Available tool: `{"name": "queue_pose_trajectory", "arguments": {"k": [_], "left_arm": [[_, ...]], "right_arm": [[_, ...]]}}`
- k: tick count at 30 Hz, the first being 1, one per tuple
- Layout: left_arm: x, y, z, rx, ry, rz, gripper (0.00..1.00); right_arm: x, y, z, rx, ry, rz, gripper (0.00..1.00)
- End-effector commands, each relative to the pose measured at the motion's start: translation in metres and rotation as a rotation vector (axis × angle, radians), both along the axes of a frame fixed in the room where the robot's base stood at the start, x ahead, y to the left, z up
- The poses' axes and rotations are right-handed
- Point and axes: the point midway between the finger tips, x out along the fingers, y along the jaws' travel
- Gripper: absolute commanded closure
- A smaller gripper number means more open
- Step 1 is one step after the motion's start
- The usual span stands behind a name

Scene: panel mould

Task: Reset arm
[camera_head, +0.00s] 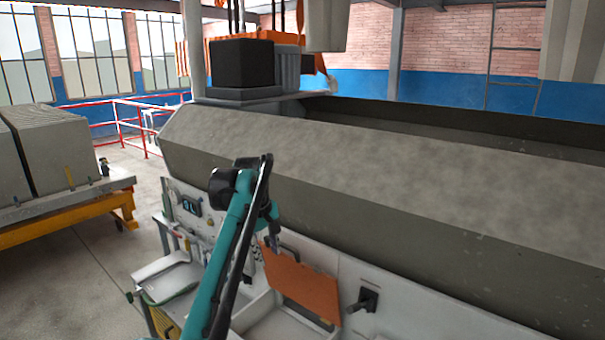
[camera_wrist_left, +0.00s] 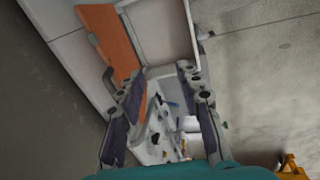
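My left arm is teal and black and rises from the bottom of the head view, then bends down. Its left gripper (camera_head: 272,240) hangs beside the top of an orange panel (camera_head: 303,286), partly hidden by the arm. In the left wrist view, the left gripper (camera_wrist_left: 148,72) has its two fingers well apart with nothing between them. The orange panel (camera_wrist_left: 108,38) shows beyond the left finger; I cannot tell whether they touch. My right arm and gripper are not in view.
A large grey concrete-like mould (camera_head: 380,180) stands behind the arm. A black-handled switch (camera_head: 364,299) sits right of the panel. A white open compartment (camera_head: 280,322) is below it. A yellow-framed cart (camera_head: 70,212) with grey blocks stands left, with clear floor before it.

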Motion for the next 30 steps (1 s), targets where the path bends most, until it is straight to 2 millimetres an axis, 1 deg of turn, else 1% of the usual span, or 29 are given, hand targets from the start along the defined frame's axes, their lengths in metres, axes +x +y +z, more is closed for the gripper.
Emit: {"name": "queue_pose_trajectory", "arguments": {"k": [1, 5, 8, 11, 12, 14, 15, 17, 18, 20, 21, 23, 24, 26, 27, 30], "left_arm": [[-0.006, 0.003, -0.007, 0.004, -0.011, -0.014, 0.65], [-0.023, 0.01, -0.019, 0.017, -0.046, -0.064, 0.65], [-0.043, 0.018, -0.033, 0.034, -0.081, -0.116, 0.65], [-0.073, 0.027, -0.058, 0.059, -0.128, -0.185, 0.65], [-0.087, 0.031, -0.071, 0.072, -0.148, -0.217, 0.65], [-0.109, 0.038, -0.091, 0.092, -0.179, -0.263, 0.65], [-0.124, 0.042, -0.106, 0.108, -0.2, -0.293, 0.65], [-0.148, 0.048, -0.13, 0.132, -0.23, -0.339, 0.65], [-0.164, 0.052, -0.147, 0.148, -0.249, -0.37, 0.65], [-0.189, 0.057, -0.175, 0.174, -0.278, -0.416, 0.65], [-0.206, 0.06, -0.196, 0.191, -0.297, -0.447, 0.65], [-0.231, 0.065, -0.228, 0.22, -0.325, -0.492, 0.65], [-0.248, 0.068, -0.251, 0.239, -0.341, -0.522, 0.65], [-0.272, 0.072, -0.286, 0.269, -0.367, -0.564, 0.65], [-0.287, 0.074, -0.308, 0.289, -0.383, -0.592, 0.65], [-0.318, 0.079, -0.358, 0.334, -0.415, -0.65, 0.65]], "right_arm": [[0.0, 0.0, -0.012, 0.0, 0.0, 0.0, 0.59], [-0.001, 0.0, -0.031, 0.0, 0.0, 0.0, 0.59], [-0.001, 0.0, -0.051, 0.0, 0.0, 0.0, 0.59], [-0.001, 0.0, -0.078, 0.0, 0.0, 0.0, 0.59], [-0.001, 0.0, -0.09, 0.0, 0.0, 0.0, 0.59], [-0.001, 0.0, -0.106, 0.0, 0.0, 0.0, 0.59], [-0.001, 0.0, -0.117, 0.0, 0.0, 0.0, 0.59], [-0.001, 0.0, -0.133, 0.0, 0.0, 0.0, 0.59], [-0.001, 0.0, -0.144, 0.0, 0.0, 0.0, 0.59], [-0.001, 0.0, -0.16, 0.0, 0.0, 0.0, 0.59], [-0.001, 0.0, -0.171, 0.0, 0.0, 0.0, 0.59], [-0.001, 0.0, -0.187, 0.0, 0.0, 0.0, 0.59], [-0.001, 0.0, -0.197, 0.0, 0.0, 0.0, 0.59], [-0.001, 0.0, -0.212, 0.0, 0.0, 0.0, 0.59], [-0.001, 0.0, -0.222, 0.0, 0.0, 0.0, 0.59], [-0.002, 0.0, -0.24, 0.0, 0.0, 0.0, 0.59]]}}
